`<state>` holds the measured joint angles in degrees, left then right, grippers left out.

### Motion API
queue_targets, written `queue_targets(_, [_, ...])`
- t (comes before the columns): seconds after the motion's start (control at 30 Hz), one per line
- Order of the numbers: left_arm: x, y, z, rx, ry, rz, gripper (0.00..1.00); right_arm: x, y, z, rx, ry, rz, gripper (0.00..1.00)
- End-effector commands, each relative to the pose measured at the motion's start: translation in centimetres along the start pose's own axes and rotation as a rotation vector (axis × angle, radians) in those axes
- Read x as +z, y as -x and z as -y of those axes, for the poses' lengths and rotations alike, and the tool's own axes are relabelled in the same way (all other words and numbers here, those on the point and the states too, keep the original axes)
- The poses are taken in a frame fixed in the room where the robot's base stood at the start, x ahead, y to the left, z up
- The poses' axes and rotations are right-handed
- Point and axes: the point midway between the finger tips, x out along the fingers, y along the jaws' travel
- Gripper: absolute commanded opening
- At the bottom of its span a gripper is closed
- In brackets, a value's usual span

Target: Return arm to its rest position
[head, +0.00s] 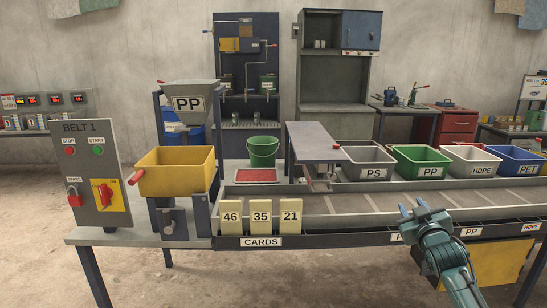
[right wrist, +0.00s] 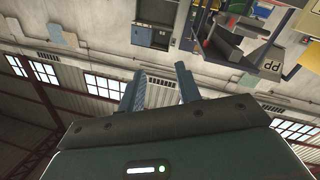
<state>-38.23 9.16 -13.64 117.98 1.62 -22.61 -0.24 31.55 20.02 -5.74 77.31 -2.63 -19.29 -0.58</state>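My right arm comes in from the lower right of the head view. Its teal gripper (head: 412,207) is over the front part of the conveyor belt (head: 340,206), fingers pointing up and away. The two fingers stand apart with nothing between them. The right wrist view also shows the open, empty gripper (right wrist: 160,82), with the wall, windows and roof beams beyond it. My left arm and left gripper are not in the head view.
Cards 46, 35 and 21 (head: 261,217) stand in the front rack, left of my gripper. Several sorting bins, including a green PP bin (head: 421,161), line the belt's far side. A yellow bin (head: 176,171) and the BELT 1 panel (head: 88,160) stand at left.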

Motion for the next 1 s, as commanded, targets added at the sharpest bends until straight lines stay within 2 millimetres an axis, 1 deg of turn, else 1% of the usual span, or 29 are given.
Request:
queue_targets(0.03, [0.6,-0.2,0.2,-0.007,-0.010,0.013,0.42,1.2,0.1,0.5,-0.025,-0.071,0.064,0.34])
queue_targets(0.1, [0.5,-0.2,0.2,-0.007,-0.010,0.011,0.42,3.5,1.6,3.0,-0.062,-0.069,0.090,0.34])
queue_targets(0.17, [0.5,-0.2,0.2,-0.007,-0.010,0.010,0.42,5.0,3.0,4.8,-0.090,-0.068,0.106,0.34])
queue_targets(0.27, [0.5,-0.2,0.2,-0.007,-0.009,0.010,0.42,7.7,5.7,7.8,-0.138,-0.069,0.138,0.34])
queue_targets(0.37, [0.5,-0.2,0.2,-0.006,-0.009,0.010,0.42,10.5,9.2,11.2,-0.194,-0.078,0.176,0.34])
queue_targets(0.4, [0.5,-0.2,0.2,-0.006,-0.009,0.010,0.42,11.8,10.9,12.6,-0.219,-0.084,0.195,0.34])
queue_targets(0.47, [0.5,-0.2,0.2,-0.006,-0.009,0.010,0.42,13.5,13.9,14.9,-0.260,-0.095,0.225,0.34])
queue_targets(0.5, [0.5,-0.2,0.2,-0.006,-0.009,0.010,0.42,14.7,16.1,16.4,-0.288,-0.106,0.247,0.34])
queue_targets(0.57, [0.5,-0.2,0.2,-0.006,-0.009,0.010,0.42,16.2,19.9,18.6,-0.330,-0.126,0.283,0.34])
queue_targets(0.6, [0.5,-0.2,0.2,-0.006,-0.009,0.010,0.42,17.1,22.5,20.0,-0.358,-0.142,0.308,0.34])
queue_targets(0.67, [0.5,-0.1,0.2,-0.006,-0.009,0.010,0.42,18.1,26.5,21.8,-0.397,-0.170,0.346,0.34])
queue_targets(0.7, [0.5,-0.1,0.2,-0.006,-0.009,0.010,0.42,18.6,29.0,22.8,-0.419,-0.188,0.371,0.34])
queue_targets(0.77, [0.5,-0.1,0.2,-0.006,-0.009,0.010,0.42,18.9,32.5,24.0,-0.447,-0.216,0.405,0.34])
queue_targets(0.8, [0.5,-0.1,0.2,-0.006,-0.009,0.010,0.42,19.1,34.5,24.6,-0.463,-0.233,0.426,0.34])
queue_targets(0.83, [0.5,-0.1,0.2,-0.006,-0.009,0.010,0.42,19.1,35.9,24.9,-0.473,-0.245,0.440,0.34])
queue_targets(0.9, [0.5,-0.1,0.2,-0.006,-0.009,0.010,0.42,19.1,38.5,25.5,-0.490,-0.270,0.469,0.34])
queue_targets(1.0, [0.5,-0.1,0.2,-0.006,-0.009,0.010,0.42,18.9,40.8,26.0,-0.504,-0.293,0.494,0.34])
